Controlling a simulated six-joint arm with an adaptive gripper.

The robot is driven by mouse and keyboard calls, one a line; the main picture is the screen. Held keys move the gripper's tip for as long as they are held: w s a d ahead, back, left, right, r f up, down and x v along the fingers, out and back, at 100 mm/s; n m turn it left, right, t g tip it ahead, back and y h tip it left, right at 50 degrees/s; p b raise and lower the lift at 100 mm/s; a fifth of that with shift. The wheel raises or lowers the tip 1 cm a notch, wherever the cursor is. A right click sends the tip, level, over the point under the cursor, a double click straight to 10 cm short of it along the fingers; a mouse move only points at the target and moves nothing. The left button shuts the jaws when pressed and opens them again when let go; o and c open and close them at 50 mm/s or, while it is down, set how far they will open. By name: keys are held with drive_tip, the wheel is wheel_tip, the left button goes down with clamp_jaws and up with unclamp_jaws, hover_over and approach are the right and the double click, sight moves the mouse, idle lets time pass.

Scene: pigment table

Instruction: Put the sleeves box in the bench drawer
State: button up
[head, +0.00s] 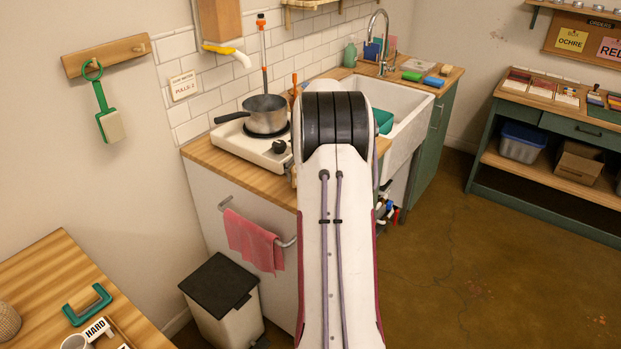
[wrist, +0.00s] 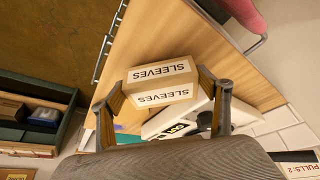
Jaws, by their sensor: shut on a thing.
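The sleeves box (wrist: 160,85) is a cream carton with "SLEEVES" printed on two faces. My gripper (wrist: 162,82) is shut on it, one finger on each side, as the wrist view shows. In the head view my arm hides both the gripper and the box. The green bench (head: 487,140) stands at the right in the head view. Its drawer front (head: 578,130) sits under the top and looks closed. A green bench with a shelf also shows at the left of the wrist view (wrist: 66,110).
A wooden counter (head: 220,158) carries a hob with a saucepan (head: 265,114). A white sink (head: 408,115) lies to its right. A bin (head: 222,290) stands below. The brown floor before the bench is clear.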

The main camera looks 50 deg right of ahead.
drive_tip(key=shift+f, duration=0.85)
drive_tip(key=shift+f, duration=0.15)
drive_tip(key=o, duration=1.3)
drive_tip(key=v, duration=1.2)
